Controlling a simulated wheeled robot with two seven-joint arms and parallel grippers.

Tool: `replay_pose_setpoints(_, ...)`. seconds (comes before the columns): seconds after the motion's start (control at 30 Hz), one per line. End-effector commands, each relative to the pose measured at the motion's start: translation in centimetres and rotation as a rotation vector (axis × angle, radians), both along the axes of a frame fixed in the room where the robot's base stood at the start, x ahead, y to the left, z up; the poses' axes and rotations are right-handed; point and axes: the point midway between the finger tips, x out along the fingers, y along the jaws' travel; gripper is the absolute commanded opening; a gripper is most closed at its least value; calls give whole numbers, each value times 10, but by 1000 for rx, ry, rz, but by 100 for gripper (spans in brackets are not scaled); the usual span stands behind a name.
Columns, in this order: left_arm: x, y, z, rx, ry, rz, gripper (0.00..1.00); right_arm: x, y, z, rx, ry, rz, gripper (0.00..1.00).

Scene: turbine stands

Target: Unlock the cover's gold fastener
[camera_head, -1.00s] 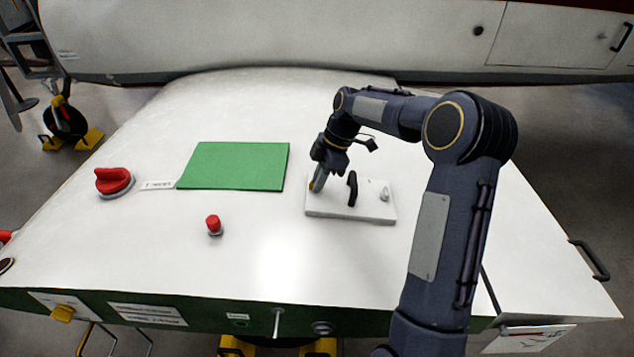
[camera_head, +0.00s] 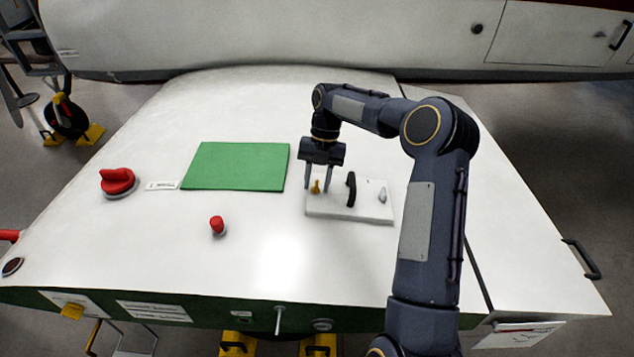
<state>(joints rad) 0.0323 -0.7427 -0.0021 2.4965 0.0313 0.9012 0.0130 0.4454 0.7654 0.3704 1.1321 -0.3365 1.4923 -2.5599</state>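The cover is a raised white plate (camera_head: 345,213) on the white stand top. It has a black handle (camera_head: 351,190) in the middle, a small gold fastener (camera_head: 316,187) at its left end and a silver fastener (camera_head: 382,196) at its right end. My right gripper (camera_head: 319,187) points down over the left end of the cover. Its two fingers are open, one on each side of the gold fastener in the picture. Whether they touch it cannot be told. My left gripper is not in view.
A green mat (camera_head: 236,166) lies left of the cover. A red knob (camera_head: 118,182) and a smaller red button (camera_head: 217,226) stand farther left. The surface in front of the cover is clear. A large white body (camera_head: 280,35) stands behind.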

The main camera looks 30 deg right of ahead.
Motion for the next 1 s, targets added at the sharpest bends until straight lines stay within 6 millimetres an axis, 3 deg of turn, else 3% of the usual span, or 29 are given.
replay_pose_setpoints(0.1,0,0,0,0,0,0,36,0,0,0,0,0,-1,34)
replay_pose_setpoints(0.2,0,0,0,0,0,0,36,0,0,0,0,0,-1,41)
replay_pose_setpoints(0.53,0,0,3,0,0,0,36,0,0,3,1,0,-1,41)
replay_pose_setpoints(1.0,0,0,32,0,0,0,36,0,-5,40,1,0,-1,41)
